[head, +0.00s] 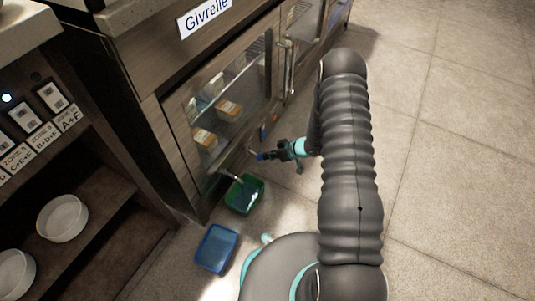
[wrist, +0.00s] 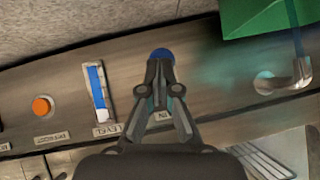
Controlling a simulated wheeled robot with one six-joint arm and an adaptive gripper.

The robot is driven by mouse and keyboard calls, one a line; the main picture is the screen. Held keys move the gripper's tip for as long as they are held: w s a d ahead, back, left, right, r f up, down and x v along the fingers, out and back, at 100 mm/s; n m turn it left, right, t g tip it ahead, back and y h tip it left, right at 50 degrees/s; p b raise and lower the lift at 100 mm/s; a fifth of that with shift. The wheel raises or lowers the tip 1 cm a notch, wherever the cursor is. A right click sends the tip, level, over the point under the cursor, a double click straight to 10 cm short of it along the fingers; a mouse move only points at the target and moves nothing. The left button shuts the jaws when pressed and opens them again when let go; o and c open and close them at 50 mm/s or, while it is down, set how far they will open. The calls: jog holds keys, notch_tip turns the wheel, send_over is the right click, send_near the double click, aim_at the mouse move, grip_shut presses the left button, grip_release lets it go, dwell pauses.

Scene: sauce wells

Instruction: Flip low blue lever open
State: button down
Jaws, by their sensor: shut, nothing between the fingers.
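The low blue lever shows as a round blue knob (wrist: 162,54) just beyond my fingertips in the wrist view; its stem is hidden behind my gripper. My gripper (wrist: 158,74) is shut and empty, its fingertips right at the knob; I cannot tell whether they touch. In the head view my gripper (head: 264,155) is low at the front of the wooden cabinet, with a small blue spot at its tip. A label behind the fingers is mostly covered. A metal spout (wrist: 284,82) is right of the lever, and a thin blue streak runs from it to a green tub (wrist: 262,17).
A level gauge (wrist: 97,88) with a blue column and an orange button (wrist: 41,105) are left of the lever in the wrist view. The green tub (head: 259,187) and a blue tub (head: 233,251) stand on the floor. The floor (head: 455,140) at right is clear.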

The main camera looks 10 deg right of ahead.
jog(key=shift+f, duration=0.5)
dwell(0.3)
jog(key=s+d+r+p, duration=0.2)
jog(key=d, duration=0.3)
jog(key=s+d+r+p, duration=0.1)
jog(key=s+d+r, duration=0.2)
jog(key=d, duration=0.2)
jog(key=shift+s+d+p, duration=0.35)
jog(key=shift+d, duration=0.05)
jog(key=shift+r, duration=0.1)
